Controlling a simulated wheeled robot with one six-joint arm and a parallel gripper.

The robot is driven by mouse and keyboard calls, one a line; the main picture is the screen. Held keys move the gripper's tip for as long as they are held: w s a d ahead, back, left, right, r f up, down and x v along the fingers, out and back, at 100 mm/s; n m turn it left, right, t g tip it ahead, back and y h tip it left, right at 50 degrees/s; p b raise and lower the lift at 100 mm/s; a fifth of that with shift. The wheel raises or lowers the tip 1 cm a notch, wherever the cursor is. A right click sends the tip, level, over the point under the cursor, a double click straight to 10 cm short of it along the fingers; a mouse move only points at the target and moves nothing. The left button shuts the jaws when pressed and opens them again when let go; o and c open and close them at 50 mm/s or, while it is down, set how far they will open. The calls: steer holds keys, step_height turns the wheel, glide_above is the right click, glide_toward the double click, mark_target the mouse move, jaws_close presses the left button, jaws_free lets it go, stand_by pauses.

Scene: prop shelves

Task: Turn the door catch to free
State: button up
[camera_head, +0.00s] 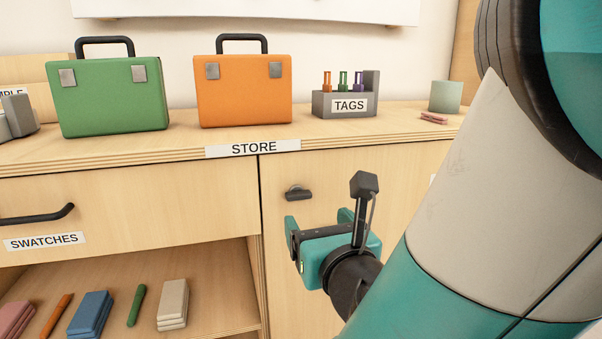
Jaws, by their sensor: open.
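The door catch (298,193) is a small dark grey turn-piece on the upper left of the pale wood cupboard door (400,170). Its bar lies roughly level. My gripper (317,219) is in front of the door, just below and to the right of the catch in the picture. Its two teal fingers are spread, with nothing seen between them. The catch shows clear of the fingers; the exact depth between them cannot be told.
A SWATCHES drawer (140,205) with a black handle (38,215) is left of the door, above an open shelf (210,305) with swatches. On the STORE counter stand a green case (108,100), an orange case (243,98), a TAGS holder (346,104) and a cup (445,97).

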mark_target(300, 196)
steer(key=p+x, duration=0.5)
steer(key=x, duration=0.4)
steer(key=shift+w+d, duration=0.1)
steer(key=shift+w+a, duration=0.2)
steer(key=shift+w, duration=0.35)
steer(key=c, duration=0.9)
